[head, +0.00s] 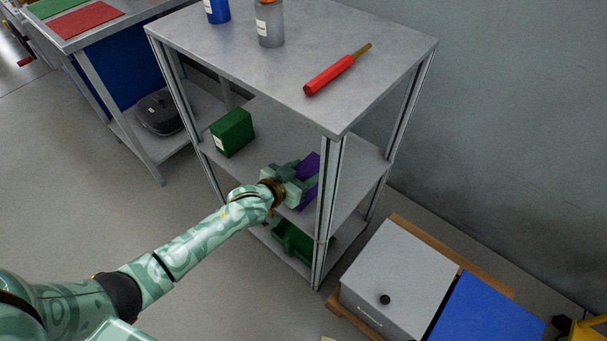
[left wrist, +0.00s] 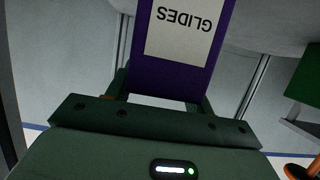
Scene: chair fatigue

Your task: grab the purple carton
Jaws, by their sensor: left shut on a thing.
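The purple carton (head: 310,172) is on the middle level of the grey shelf unit, partly hidden behind my left gripper and a front post. My left gripper (head: 301,184) reaches in from the left and is shut on the carton. In the left wrist view the carton (left wrist: 178,78) stands between the fingers (left wrist: 160,99), its white label reading "GLIDES" upside down. I cannot tell whether the carton touches the shelf board. My right gripper is not in view.
A green carton (head: 232,132) stands left on the same shelf (head: 270,120). A green bin (head: 292,243) is on the level below. A red-handled tool (head: 329,76) and bottles (head: 270,24) are on top. A grey box (head: 398,270) stands at right.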

